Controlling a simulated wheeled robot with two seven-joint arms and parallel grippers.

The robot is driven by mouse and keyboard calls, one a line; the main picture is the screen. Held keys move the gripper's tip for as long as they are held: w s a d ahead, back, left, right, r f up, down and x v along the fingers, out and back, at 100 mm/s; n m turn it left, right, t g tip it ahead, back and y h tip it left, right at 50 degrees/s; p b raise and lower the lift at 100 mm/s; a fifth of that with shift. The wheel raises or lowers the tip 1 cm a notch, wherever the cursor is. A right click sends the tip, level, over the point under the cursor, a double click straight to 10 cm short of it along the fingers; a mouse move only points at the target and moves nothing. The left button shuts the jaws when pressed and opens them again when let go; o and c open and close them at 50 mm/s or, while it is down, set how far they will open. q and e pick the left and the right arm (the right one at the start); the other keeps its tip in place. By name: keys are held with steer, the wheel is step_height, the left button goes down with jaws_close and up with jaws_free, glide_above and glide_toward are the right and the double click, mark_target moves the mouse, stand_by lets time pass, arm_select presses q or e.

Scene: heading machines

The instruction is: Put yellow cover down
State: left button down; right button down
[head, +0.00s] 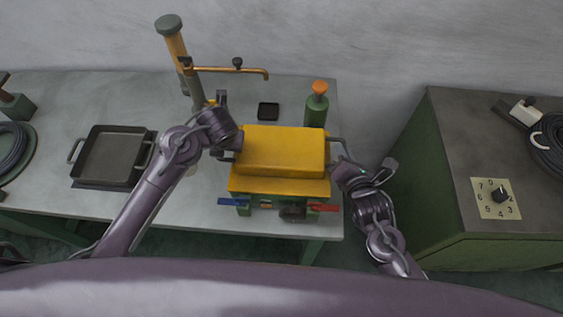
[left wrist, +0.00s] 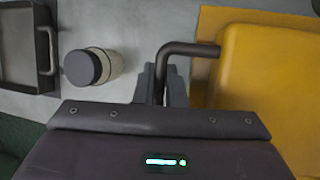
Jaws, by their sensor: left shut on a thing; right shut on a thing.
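The yellow cover (head: 281,150) is a box-like lid with a dark handle on each side. It sits over a yellow-topped machine (head: 280,186) on the grey table; whether it rests fully on it I cannot tell. My left gripper (head: 229,143) is at the cover's left side. In the left wrist view its fingers (left wrist: 160,85) are shut on the cover's dark bent handle (left wrist: 187,48), beside the yellow cover (left wrist: 275,85). My right gripper (head: 343,163) is shut on the right handle (head: 339,145), partly hidden by the wrist.
A black pan (head: 108,157) lies at the left of the table. Blue (head: 233,201) and red (head: 322,208) levers stick out in front. A green cabinet (head: 420,180) stands right.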

arm_select(q)
steer(key=c, duration=1.5)
jaws_free()
steer(key=shift+d, duration=0.1)
arm_select(e)
steer(key=c, duration=1.5)
jaws_free()
arm_select(q)
steer(key=v, duration=1.1)
steer(key=shift+s+d, duration=0.1)
steer(key=shift+s+r, duration=0.1)
steer(key=shift+r, duration=0.15)
arm_select(e)
steer(key=shift+s+d, duration=0.1)
steer(key=shift+s, duration=0.15)
arm_select(q)
steer(key=shift+r, duration=0.1)
arm_select(e)
steer(key=v, duration=1.1)
steer(key=shift+s+d+r, duration=0.1)
steer(key=shift+s, duration=0.2)
